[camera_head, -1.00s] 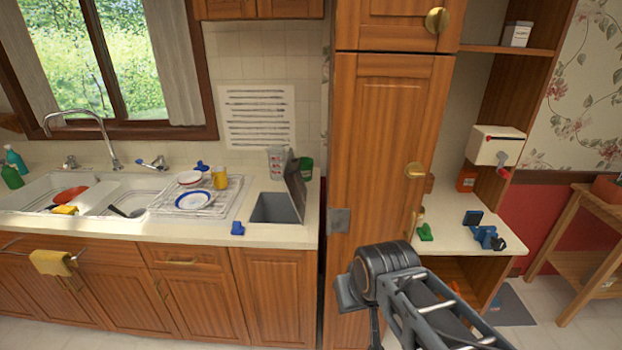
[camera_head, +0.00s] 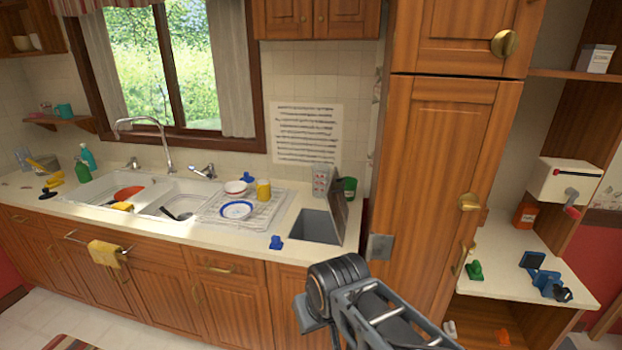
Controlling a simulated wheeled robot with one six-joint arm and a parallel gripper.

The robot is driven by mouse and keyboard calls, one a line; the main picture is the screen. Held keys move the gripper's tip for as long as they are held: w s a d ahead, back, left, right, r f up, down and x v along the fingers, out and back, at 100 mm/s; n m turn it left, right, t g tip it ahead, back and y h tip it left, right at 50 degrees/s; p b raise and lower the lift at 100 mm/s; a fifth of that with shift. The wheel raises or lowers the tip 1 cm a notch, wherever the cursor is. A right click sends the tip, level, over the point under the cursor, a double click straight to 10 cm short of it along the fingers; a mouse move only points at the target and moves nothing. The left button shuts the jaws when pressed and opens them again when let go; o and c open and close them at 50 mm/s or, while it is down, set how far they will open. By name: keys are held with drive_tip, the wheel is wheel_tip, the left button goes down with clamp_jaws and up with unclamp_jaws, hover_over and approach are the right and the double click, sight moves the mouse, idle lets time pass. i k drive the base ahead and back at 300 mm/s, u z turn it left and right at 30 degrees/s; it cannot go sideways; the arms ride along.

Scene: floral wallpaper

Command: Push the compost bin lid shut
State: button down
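The compost bin (camera_head: 315,226) is a grey square opening set into the counter, right of the dish rack. The arm is apart from the lid, lower and nearer the camera.
A dish rack (camera_head: 240,212) with bowls and a yellow cup (camera_head: 263,189) stands left of the bin. A blue object (camera_head: 276,242) lies near the counter's front edge. A green cup (camera_head: 349,187) stands behind the lid. A tall wooden cabinet (camera_head: 435,165) rises close on the right.

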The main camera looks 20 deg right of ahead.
sight(337, 206)
drive_tip(key=u, duration=0.1)
drive_tip(key=i, duration=0.9)
drive_tip(key=z, duration=0.35)
